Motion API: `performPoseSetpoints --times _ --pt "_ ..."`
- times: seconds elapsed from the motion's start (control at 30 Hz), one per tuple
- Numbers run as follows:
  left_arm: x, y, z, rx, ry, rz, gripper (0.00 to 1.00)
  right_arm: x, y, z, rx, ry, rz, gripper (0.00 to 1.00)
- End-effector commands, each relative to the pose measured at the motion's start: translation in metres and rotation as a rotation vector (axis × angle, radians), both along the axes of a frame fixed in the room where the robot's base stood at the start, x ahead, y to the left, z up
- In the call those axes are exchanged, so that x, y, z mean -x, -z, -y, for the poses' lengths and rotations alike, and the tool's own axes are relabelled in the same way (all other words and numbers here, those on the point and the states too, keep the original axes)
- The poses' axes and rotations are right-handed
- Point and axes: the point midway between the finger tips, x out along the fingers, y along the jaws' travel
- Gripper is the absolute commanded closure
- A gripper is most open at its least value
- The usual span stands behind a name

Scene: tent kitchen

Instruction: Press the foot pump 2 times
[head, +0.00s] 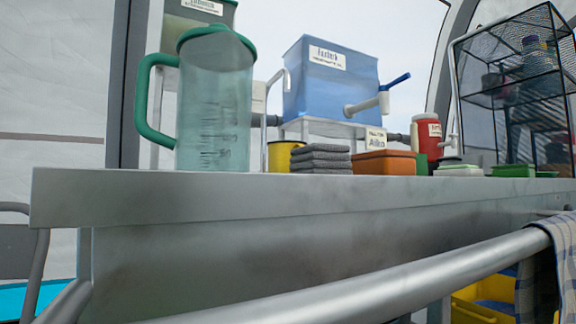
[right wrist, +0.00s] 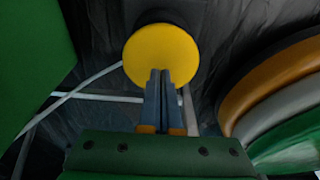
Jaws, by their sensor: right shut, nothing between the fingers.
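A round yellow disc (right wrist: 160,52), which looks like the foot pump's pedal, is in the right wrist view at the upper middle, with a dark part behind its top edge. My right gripper (right wrist: 160,74) is shut and empty. Its fingertips overlap the lower part of the disc in the picture; I cannot tell whether they touch it. The head view shows neither gripper and no foot pump.
A metal counter (head: 200,193) with a front rail (head: 400,285) fills the head view. A green-lidded pitcher (head: 213,110), grey folded cloths (head: 320,158) and a blue tank (head: 330,85) show there. Curved coloured bands (right wrist: 280,105) lie right of my right gripper.

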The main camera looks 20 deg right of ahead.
Motion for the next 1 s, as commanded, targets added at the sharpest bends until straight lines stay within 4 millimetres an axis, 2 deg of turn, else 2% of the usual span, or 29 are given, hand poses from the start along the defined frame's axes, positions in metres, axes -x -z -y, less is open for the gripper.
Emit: performPoseSetpoints --times 1.0 --pt "0.0 0.026 0.0 0.0 0.0 0.0 0.61 0.0 0.038 0.0 0.0 0.0 -0.001 1.0"
